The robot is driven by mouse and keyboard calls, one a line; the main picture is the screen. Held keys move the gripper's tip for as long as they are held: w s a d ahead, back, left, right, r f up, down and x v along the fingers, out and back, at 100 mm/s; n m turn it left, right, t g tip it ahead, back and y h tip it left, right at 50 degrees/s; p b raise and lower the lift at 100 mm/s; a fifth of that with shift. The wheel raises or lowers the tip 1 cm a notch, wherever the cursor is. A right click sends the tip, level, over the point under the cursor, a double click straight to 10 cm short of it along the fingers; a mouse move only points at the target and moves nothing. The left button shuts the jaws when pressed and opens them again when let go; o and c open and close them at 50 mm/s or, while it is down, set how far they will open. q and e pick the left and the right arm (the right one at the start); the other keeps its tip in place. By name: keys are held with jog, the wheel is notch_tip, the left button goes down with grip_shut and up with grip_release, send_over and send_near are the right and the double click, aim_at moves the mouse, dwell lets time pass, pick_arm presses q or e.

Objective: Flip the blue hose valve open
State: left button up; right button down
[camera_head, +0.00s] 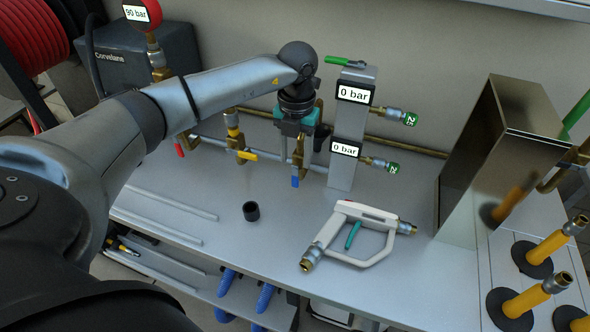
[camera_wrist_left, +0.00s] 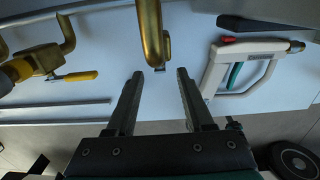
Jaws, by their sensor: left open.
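The blue valve handle (camera_head: 295,181) hangs down below the brass pipework near the middle of the bench in the head view. My left gripper (camera_head: 297,158) is above and around the brass pipe there, pointing down, and partly hides the valve body. In the left wrist view my left gripper (camera_wrist_left: 160,74) is open, with its two fingers apart and nothing between them. A curved brass pipe (camera_wrist_left: 152,35) lies just ahead of the fingertips. The blue handle cannot be made out clearly in the wrist view. My right gripper is not in view.
A yellow lever (camera_head: 245,155) and a red lever (camera_head: 179,150) sit left of the blue one. A grey post (camera_head: 344,172) with gauges stands close on the right. A white handled tool (camera_head: 335,257) and a black cup (camera_head: 251,211) lie in front on the bench.

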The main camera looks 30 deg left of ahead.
aim_at(296, 165)
pick_arm(q)
notch_tip(296, 165, up, 8)
jog(key=shift+f, duration=0.15)
jog(key=shift+d, duration=0.1)
dwell(0.5)
